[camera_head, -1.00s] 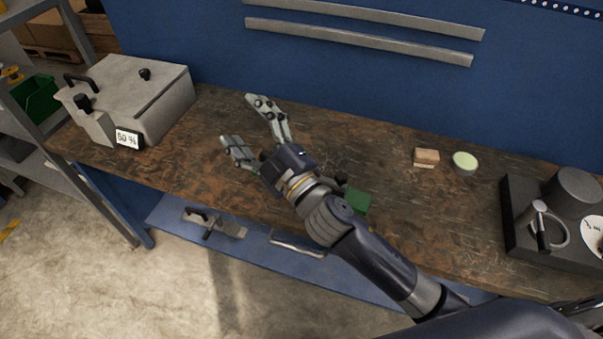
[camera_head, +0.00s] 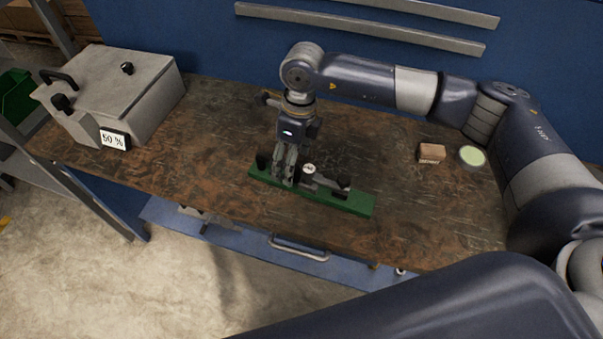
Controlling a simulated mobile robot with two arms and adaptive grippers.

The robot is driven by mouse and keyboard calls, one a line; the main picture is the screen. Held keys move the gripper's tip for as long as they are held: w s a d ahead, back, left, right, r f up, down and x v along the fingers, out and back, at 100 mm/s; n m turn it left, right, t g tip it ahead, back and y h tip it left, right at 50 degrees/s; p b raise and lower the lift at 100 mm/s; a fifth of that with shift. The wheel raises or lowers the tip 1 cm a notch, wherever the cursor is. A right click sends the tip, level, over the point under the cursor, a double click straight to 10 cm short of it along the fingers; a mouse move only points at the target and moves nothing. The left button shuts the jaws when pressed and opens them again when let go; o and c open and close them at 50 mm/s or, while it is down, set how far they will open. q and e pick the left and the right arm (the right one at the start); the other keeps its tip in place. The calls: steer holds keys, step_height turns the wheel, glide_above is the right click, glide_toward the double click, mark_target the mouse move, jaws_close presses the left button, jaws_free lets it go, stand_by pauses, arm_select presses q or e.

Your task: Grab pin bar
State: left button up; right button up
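A long green base (camera_head: 355,203) lies on the workbench in front of me. A dark bar-like part (camera_head: 325,183) lies along it, with a small pale round dial (camera_head: 309,170) and dark knobs near its ends; I take this for the pin bar, but cannot be sure. My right gripper (camera_head: 285,180) points straight down at the left half of the green base. Its fingers look close together and reach down to the bar. They hide part of it, so I cannot see whether they grip it. My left gripper is not in view.
A grey box labelled 50 % (camera_head: 115,95) stands at the left of the workbench (camera_head: 190,150). A small wooden block (camera_head: 431,153) and a round pale-green tin (camera_head: 471,157) lie at the right, near my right arm. The bench between is mostly clear.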

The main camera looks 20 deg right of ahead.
steer(key=d, duration=0.1)
steer(key=w+d+h, duration=0.1)
steer(key=d, duration=0.1)
steer(key=shift+w+d+r, duration=0.2)
steer(key=shift+d, duration=0.1)
steer(key=p, duration=0.2)
glide_above(304, 178)
steer(key=f, duration=0.4)
steer(key=shift+w+d+f, duration=0.1)
steer(key=shift+w+f, duration=0.1)
steer(key=shift+f, duration=0.35)
steer(key=f+p, duration=0.1)
steer(key=f, duration=0.1)
steer(key=f+p, duration=0.1)
steer(key=f, duration=0.1)
steer(key=shift+s+f+p, duration=0.2)
steer(key=shift+f+p, duration=0.1)
steer(key=shift+w+f, duration=0.1)
steer(key=shift+f, duration=0.25)
steer(key=shift+c, duration=0.5)
